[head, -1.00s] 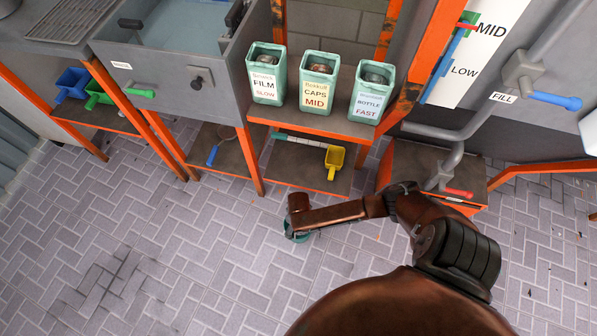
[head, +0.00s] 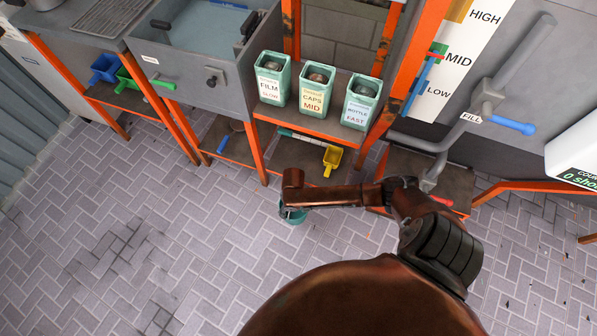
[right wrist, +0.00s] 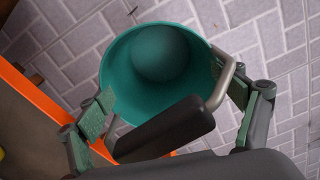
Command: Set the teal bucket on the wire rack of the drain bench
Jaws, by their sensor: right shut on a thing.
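The teal bucket (head: 293,216) hangs low above the paved floor in the head view, mostly hidden under my right arm. In the right wrist view the bucket (right wrist: 120,62) shows its open mouth and a round teal bottom inside. Its grey wire handle has a black grip (right wrist: 165,130), which lies between the fingers of my right gripper (right wrist: 170,118), shut on it. The drain bench's wire rack (head: 105,14) is at the top left of the head view, well away from the bucket. My left gripper is not in view.
A grey sink (head: 200,75) stands right of the rack. Three labelled pale-green bins (head: 312,90) stand on an orange-edged shelf. A yellow scoop (head: 331,158) lies below them. Grey pipes with a blue valve handle (head: 512,125) are at the right. The paved floor (head: 130,240) at left is clear.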

